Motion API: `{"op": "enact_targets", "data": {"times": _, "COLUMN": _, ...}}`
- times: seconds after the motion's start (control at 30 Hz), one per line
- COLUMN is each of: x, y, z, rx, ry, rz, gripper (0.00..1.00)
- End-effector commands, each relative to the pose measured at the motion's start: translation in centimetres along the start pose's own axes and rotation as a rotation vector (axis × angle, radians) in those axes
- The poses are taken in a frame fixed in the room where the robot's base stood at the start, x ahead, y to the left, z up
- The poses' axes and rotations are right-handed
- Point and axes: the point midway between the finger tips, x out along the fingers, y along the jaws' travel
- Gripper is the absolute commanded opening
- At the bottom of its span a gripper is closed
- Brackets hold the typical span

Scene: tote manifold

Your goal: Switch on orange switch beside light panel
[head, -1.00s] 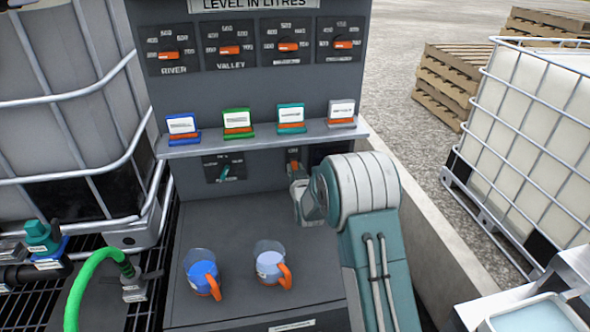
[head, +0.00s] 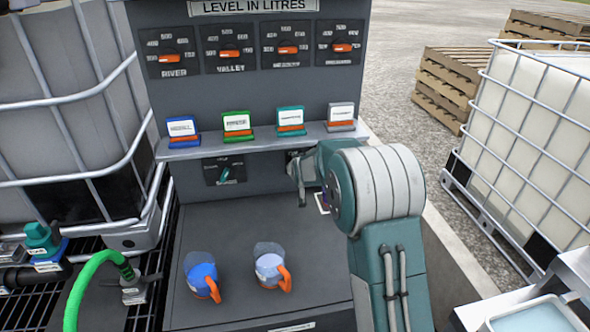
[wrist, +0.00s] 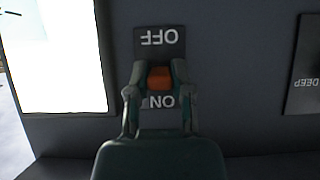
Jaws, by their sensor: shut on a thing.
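The orange switch (wrist: 160,78) sits on a dark plate in the wrist view, which is upside down, between the words OFF and ON. My gripper (wrist: 160,68) has one finger on each side of it and is shut on it. The orange part lies close to the ON word. The light panel (wrist: 55,55) beside it glows bright white in the wrist view. In the head view my gripper (head: 299,178) is at the cabinet front under the shelf, and my arm hides the switch and most of the panel.
A shelf (head: 255,143) with several coloured label stands juts out above my gripper. Two jugs with orange handles, one blue (head: 203,280) and one paler (head: 270,268), stand on the ledge below. A rotary selector (head: 225,172) is left of my gripper.

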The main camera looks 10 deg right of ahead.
Motion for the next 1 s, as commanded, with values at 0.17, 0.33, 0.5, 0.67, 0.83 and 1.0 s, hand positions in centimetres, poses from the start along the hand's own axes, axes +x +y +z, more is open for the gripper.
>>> {"op": "enact_targets", "data": {"times": 0.17, "x": -0.03, "y": -0.09, "z": -0.46, "rx": -0.001, "ry": -0.034, "rz": -0.001, "gripper": 0.0}}
{"op": "enact_targets", "data": {"times": 0.33, "x": -0.05, "y": -0.08, "z": -0.56, "rx": 0.0, "ry": -0.06, "rz": 0.0, "gripper": 0.0}}
{"op": "enact_targets", "data": {"times": 0.5, "x": -0.05, "y": -0.09, "z": -0.61, "rx": -0.002, "ry": -0.075, "rz": -0.001, "gripper": 0.0}}
{"op": "enact_targets", "data": {"times": 0.67, "x": -0.06, "y": -0.1, "z": -0.64, "rx": -0.001, "ry": -0.081, "rz": -0.001, "gripper": 0.0}}
{"op": "enact_targets", "data": {"times": 0.83, "x": -0.07, "y": -0.1, "z": -0.66, "rx": -0.001, "ry": -0.081, "rz": -0.001, "gripper": 0.0}}
{"op": "enact_targets", "data": {"times": 1.0, "x": -0.07, "y": -0.09, "z": -0.68, "rx": -0.001, "ry": -0.08, "rz": -0.001, "gripper": 0.0}}
